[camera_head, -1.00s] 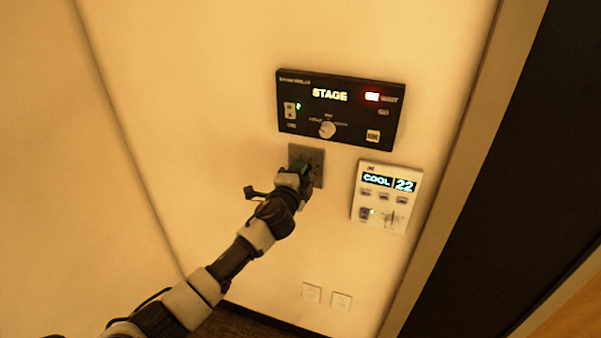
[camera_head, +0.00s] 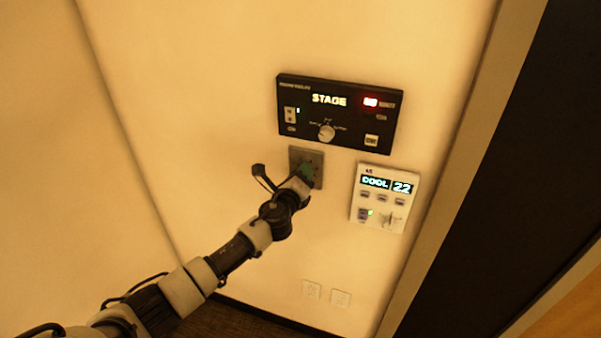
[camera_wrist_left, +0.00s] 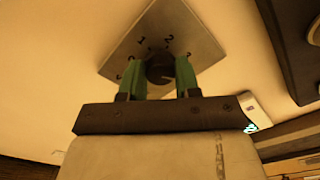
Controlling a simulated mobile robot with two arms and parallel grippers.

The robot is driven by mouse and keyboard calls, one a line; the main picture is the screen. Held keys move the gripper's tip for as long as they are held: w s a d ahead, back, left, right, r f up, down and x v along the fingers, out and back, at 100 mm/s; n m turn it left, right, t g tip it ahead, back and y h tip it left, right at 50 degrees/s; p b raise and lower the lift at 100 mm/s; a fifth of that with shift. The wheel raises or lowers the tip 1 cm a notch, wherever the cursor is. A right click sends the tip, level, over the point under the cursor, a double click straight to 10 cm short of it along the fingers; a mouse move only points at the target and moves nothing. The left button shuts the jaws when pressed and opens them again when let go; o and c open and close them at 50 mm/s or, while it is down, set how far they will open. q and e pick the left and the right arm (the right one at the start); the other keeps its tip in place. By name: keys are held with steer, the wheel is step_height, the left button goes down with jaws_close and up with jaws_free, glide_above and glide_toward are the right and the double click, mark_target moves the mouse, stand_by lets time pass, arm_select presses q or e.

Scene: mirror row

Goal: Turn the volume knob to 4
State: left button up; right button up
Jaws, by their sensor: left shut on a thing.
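The volume knob (camera_wrist_left: 159,68) is a dark round knob on a square grey wall plate (camera_wrist_left: 190,25) with numbers around it; 1 and 2 are readable, the others are hidden or too small. The same plate (camera_head: 318,157) shows in the head view below the black panel, partly covered by my gripper. My left gripper (camera_wrist_left: 158,75) has green fingers, one on each side of the knob, and is shut on it. It also shows in the head view (camera_head: 307,172). The knob's pointer is too unclear to read. My right gripper is in neither view.
A black panel (camera_head: 360,107) reading STAGE, with a round dial (camera_head: 327,132), is above the plate. A white COOL 22 thermostat (camera_head: 383,215) is close at right. Wall sockets (camera_head: 312,290) are low down. A dark doorway or panel (camera_head: 500,180) is at right.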

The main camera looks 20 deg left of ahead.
arm_select(q)
steer(key=shift+f+m+p, duration=0.1)
steer(key=shift+m+p, duration=0.3)
steer(key=shift+m, duration=1.1)
steer(key=o, duration=0.9)
steer(key=shift+o, duration=0.2)
steer(key=s+b, duration=0.1)
steer(key=s, duration=1)
steer(key=shift+a, duration=0.15)
steer(key=shift+w, duration=0.1)
